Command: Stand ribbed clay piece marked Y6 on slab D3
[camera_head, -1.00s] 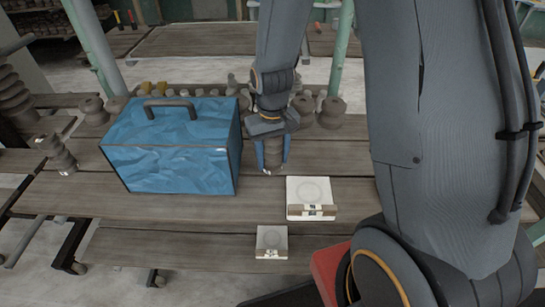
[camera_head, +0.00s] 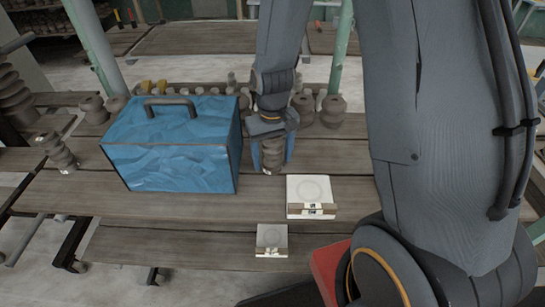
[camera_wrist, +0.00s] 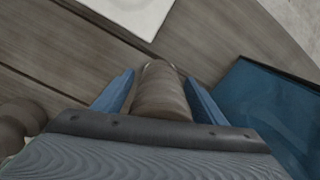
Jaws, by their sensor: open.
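My gripper (camera_head: 272,158) points down behind and left of the larger white slab, its blue fingers spread apart. A brown-grey ribbed clay piece (camera_head: 272,155) stands roughly upright between them, its foot near bench level beside the slab, not on it. In the wrist view the piece (camera_wrist: 160,92) lies between the two blue fingers. The larger white slab (camera_head: 308,187) has a round mark on top and a label on its front; its corner shows in the wrist view (camera_wrist: 135,12). A smaller pale slab (camera_head: 271,238) lies nearer. The markings are too small to read.
A blue box (camera_head: 170,165) with a handle stands close to the left of my gripper. Another ribbed piece (camera_head: 57,152) with a white tag is at far left. Several clay pieces line the back of the bench. Bare planks lie around the slabs.

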